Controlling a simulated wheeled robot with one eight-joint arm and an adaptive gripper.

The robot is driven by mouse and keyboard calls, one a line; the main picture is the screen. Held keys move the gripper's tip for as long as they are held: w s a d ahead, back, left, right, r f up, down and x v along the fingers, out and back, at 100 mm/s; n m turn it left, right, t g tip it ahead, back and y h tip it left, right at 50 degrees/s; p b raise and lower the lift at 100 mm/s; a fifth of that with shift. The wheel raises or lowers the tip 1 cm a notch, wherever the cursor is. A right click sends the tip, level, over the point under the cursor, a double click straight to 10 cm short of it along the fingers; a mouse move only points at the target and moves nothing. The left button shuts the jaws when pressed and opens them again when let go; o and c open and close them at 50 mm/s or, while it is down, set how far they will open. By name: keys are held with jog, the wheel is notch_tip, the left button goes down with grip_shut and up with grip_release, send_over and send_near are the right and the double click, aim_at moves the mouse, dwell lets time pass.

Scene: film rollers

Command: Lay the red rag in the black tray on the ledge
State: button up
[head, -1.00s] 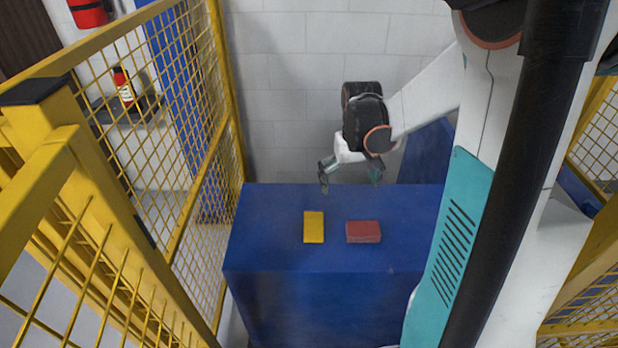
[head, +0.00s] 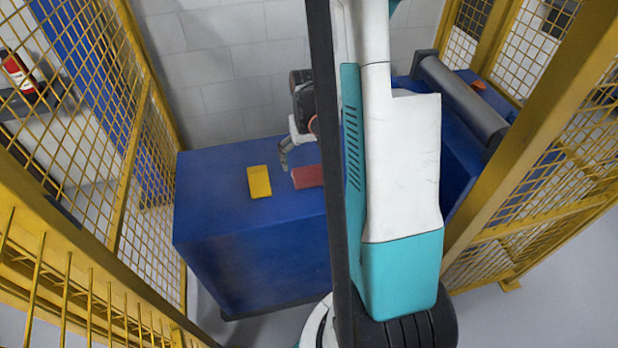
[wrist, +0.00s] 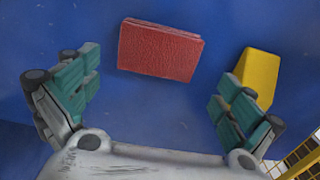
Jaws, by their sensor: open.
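The red rag (head: 307,177) lies folded flat on top of a blue box-shaped stand, its right end hidden behind my arm column. In the wrist view the rag (wrist: 160,50) lies ahead of and between the open fingers, apart from both. My gripper (wrist: 155,90) is open and empty above the stand. In the head view my gripper (head: 285,155) shows only partly, just behind the rag's left end. The black tray (head: 48,102) appears as a dark shape on the ledge at far left, behind yellow mesh; its inside is unclear.
A yellow block-like item (head: 259,182) lies left of the rag; in the wrist view it (wrist: 258,75) is close to the right finger. The blue stand (head: 215,205) has bare room at left. A red-and-white bottle (head: 18,73) stands by the tray. Yellow mesh fences (head: 100,100) flank both sides.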

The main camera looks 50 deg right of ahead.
aim_at(309, 172)
jog(key=f+b, duration=0.1)
jog(key=f, duration=0.2)
jog(key=f+b, duration=0.1)
jog(key=f, duration=0.1)
jog(key=shift+s+f+b, duration=0.1)
jog(key=shift+s+b, duration=0.25)
jog(key=shift+s, duration=0.05)
jog(key=shift+c, duration=0.6)
jog(key=c, duration=0.9)
jog(key=shift+o, duration=0.2)
jog(key=shift+r, duration=0.25)
